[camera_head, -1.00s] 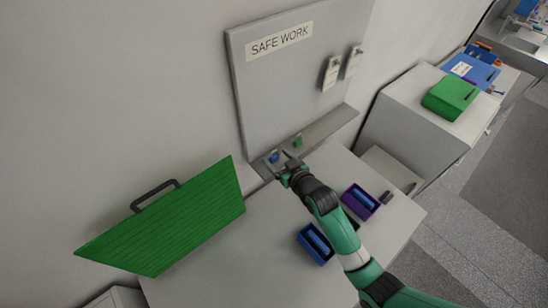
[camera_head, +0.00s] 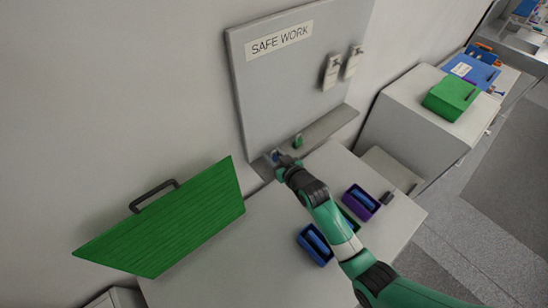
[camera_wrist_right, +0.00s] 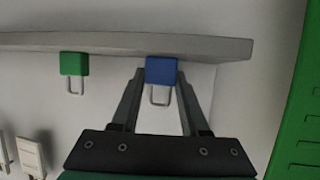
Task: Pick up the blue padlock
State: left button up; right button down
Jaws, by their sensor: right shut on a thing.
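The blue padlock (camera_wrist_right: 160,71) stands on the grey shelf of the SAFE WORK board, its shackle between my fingers in the right wrist view. In the head view the blue padlock (camera_head: 275,155) is mostly hidden by my gripper. My right gripper (camera_wrist_right: 161,75) is shut on the blue padlock, one finger on each side of its body. In the head view my right gripper (camera_head: 281,160) is at the shelf's left end. My left gripper is not in view.
A green padlock (camera_head: 298,141) stands on the shelf (camera_head: 328,126) beside the blue one. A green case (camera_head: 165,220) with a dark handle is at left. A blue box (camera_head: 315,245) and a purple box (camera_head: 361,201) sit on the table (camera_head: 225,270).

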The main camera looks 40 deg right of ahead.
jog(key=shift+r, duration=0.65)
jog(key=s+a+r+p, duration=0.7)
jog(key=s+r+p, duration=0.1)
jog(key=s+r, duration=0.3)
jog(key=shift+s+r+p, duration=0.35)
jog(key=shift+s, duration=0.2)
jog(key=shift+a, duration=0.15)
